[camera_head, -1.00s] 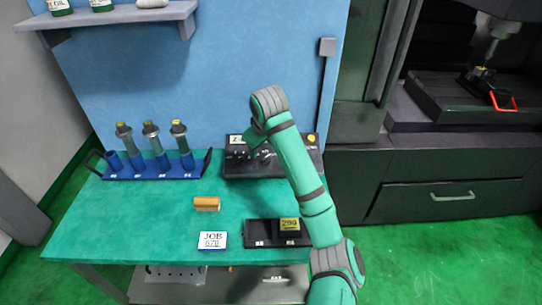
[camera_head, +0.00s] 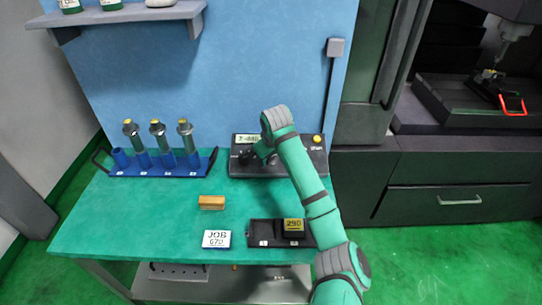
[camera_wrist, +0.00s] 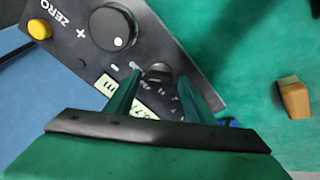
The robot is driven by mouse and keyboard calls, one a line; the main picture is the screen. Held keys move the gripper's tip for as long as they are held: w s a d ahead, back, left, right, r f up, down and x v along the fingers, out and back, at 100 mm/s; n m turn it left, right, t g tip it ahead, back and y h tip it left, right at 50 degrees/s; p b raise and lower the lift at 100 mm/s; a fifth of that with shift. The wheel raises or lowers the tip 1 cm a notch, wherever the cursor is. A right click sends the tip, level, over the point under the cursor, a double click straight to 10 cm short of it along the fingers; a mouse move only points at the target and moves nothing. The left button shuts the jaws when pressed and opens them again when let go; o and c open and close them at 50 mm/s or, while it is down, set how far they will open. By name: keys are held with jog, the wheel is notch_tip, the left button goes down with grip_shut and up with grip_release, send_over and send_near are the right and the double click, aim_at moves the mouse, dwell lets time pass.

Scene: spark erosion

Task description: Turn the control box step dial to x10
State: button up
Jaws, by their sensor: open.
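The control box (camera_head: 240,167) is a dark box at the back of the green bench, with a lit display (camera_head: 246,138) and a yellow button (camera_head: 317,138). In the wrist view its face (camera_wrist: 185,40) shows a large round knob (camera_wrist: 110,27) and a smaller dark step dial (camera_wrist: 158,76) with small printed marks around it. I cannot read which mark the dial points to. My gripper (camera_wrist: 160,80) is open, with one finger on each side of the step dial. Whether the fingers touch it cannot be told. In the head view my arm hides part of the box.
A blue rack (camera_head: 165,172) with several upright holders stands left of the box. The bench's left front is clear.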

jog(key=shift+f, duration=0.1)
jog(key=c, duration=1)
jog(key=shift+c, duration=0.2)
jog(key=n, duration=0.4)
jog(key=shift+n, duration=0.4)
jog(key=n, duration=0.4)
jog(key=shift+n+g, duration=0.4)
jog(key=shift+a, duration=0.1)
